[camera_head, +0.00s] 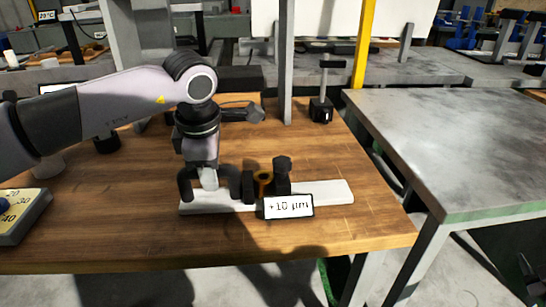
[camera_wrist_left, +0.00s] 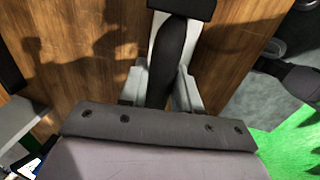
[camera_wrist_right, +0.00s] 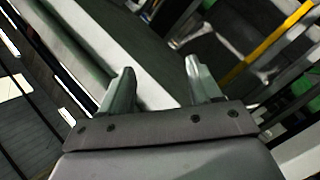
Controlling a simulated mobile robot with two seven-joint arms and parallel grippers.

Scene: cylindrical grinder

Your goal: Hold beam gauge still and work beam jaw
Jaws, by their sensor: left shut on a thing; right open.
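The beam gauge is a white bar (camera_head: 335,192) lying on the wooden table, with black blocks, a dark knob (camera_head: 282,164) and a small orange-brown part (camera_head: 263,178) on it. A white display (camera_head: 288,207) at its front reads about +10 µm. My left gripper (camera_head: 208,182) points down at the bar's left end, shut on the black arched handle. In the left wrist view the dark handle (camera_wrist_left: 172,55) runs between its fingers (camera_wrist_left: 161,88). My right gripper (camera_wrist_right: 160,88) is open and empty in the right wrist view, and is outside the head view.
A grey-topped table (camera_head: 450,135) stands at the right, with a gap between it and the wooden table (camera_head: 130,225). A small black stand (camera_head: 321,108) is at the back. Wood right of the gauge is clear.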

